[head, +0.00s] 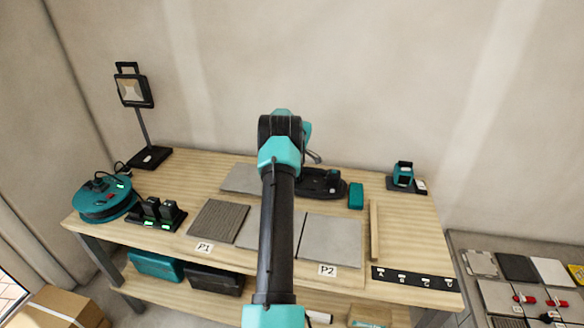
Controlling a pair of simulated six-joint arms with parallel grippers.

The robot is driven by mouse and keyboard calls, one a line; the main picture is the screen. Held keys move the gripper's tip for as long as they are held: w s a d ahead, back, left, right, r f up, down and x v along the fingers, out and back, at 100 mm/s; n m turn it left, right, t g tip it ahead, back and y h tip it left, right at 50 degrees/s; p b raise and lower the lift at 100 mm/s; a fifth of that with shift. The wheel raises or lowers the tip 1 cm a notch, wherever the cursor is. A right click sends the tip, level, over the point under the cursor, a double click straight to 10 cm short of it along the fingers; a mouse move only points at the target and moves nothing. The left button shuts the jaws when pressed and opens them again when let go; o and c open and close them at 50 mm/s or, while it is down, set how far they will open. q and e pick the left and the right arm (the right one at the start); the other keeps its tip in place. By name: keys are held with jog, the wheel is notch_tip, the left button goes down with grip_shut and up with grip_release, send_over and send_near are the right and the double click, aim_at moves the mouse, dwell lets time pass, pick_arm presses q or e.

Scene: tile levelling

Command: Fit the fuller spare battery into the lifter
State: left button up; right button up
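Two black spare batteries (160,209) stand upright in a black charger (168,224) on the left of the bench, with small green lights on its front. I cannot read which is fuller. A black device with a raised part (320,181) lies behind the middle tiles and is partly hidden by my arm; it may be the lifter. A teal block (355,196) is just right of it. One arm of mine rises from the bottom middle, and I cannot tell which arm it is. Its gripper is hidden behind its links. My other arm is out of frame.
A teal cable reel (104,198) and a work lamp (150,156) stand at the left. Grey tiles (332,240) and a ribbed tile (218,221) cover the middle. A teal-and-black device (403,174) sits back right, behind a lettered black strip (413,279). A side table (480,240) is at the right.

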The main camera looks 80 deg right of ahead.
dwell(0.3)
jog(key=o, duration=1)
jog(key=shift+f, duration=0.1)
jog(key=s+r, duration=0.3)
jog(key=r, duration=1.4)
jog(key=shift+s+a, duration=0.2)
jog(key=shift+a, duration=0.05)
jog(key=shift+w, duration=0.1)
